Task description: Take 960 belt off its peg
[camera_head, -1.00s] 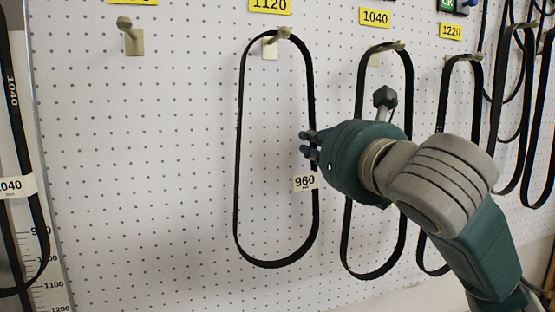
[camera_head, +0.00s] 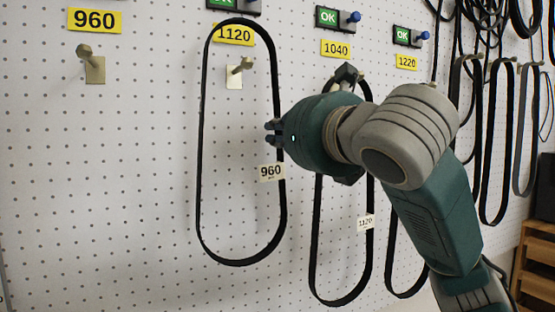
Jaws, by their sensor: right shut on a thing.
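The black belt with the white 960 tag (camera_head: 271,171) is a tall loop in front of the pegboard in the head view. My right gripper (camera_head: 274,132) is shut on the right strand of this 960 belt (camera_head: 283,207), just above the tag. The peg (camera_head: 240,70) under the yellow 1120 label shows inside the loop. The belt's top curve stands clearly above this peg and crosses in front of the label. I cannot tell whether the loop still surrounds the peg or is in front of its tip. My left gripper is not in view.
An empty peg (camera_head: 93,63) sits under the yellow 960 label (camera_head: 95,20). A belt tagged 1120 (camera_head: 366,223) hangs under the 1040 label (camera_head: 335,48), partly behind my right arm. More belts hang at the right. The pegboard at lower left is clear.

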